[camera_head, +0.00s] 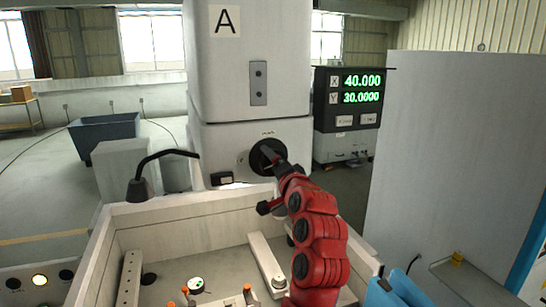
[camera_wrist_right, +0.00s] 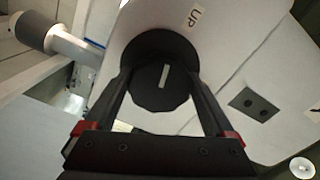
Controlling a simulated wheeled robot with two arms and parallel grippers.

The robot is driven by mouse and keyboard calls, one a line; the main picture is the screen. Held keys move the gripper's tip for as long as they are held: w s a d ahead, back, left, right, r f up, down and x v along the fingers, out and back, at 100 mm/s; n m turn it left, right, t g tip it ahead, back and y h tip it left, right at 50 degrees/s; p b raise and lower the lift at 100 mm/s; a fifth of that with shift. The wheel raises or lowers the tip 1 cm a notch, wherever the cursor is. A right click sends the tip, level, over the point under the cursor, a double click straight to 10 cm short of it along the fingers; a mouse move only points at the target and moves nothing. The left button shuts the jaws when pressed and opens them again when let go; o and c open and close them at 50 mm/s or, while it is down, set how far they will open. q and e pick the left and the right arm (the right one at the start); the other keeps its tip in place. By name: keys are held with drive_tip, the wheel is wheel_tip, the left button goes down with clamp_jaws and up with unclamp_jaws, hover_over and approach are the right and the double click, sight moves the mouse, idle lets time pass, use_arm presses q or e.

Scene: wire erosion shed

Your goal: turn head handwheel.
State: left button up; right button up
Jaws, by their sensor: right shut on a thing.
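The head handwheel (camera_head: 258,157) is a round black knob on the front of the white machine head (camera_head: 250,60). In the right wrist view the handwheel (camera_wrist_right: 160,95) shows a pale index line on its face and a larger black disc behind it. My right gripper (camera_head: 278,165), on the red arm, reaches the handwheel from the front right and hides part of it. In the wrist view the two black fingers of my right gripper (camera_wrist_right: 160,80) lie on either side of the knob, shut on it. An "UP" label (camera_wrist_right: 194,17) is beside the disc. My left gripper is not in view.
A white-walled work tank (camera_head: 110,245) is below the head, with a clamp bar (camera_head: 266,262) and several orange-tipped parts inside. A black bent lamp (camera_head: 138,188) stands at its left corner. A grey panel (camera_head: 450,150) bounds the right.

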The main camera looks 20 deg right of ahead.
drive_tip(key=shift+m+p, duration=1.05)
drive_tip(key=shift+m, duration=0.45)
drive_tip(key=o, duration=1.1)
drive_tip(key=shift+s, duration=0.1)
